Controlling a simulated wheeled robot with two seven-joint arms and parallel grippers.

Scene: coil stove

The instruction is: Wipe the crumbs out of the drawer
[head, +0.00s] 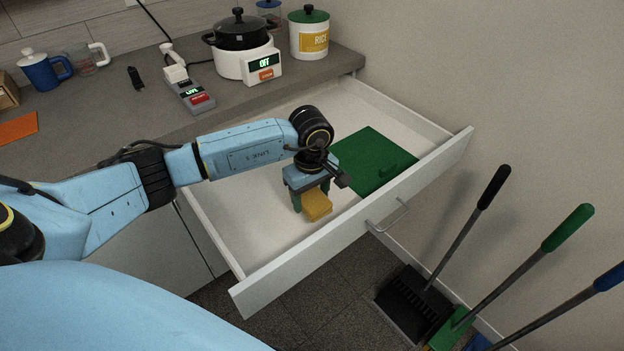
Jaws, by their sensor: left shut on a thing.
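The white drawer (305,246) is pulled out below the counter, with its front panel and handle toward the lower right. My left gripper (312,200) is inside the drawer, pointing down, shut on a yellow sponge (317,206). The sponge is low over the drawer floor near the front panel; I cannot tell whether it touches the floor. A green lid-like piece with a handle (370,155) lies in the right part of the drawer. I cannot make out any crumbs on the pale drawer floor; my arm hides part of it. My right gripper is not in view.
On the counter (110,115) stand a cooker (243,50), a rice canister (309,35), a grey device with a display (190,95), a blue pitcher (42,70) and an orange mat (18,128). A black dustpan (415,305) and several long-handled tools stand on the floor at right.

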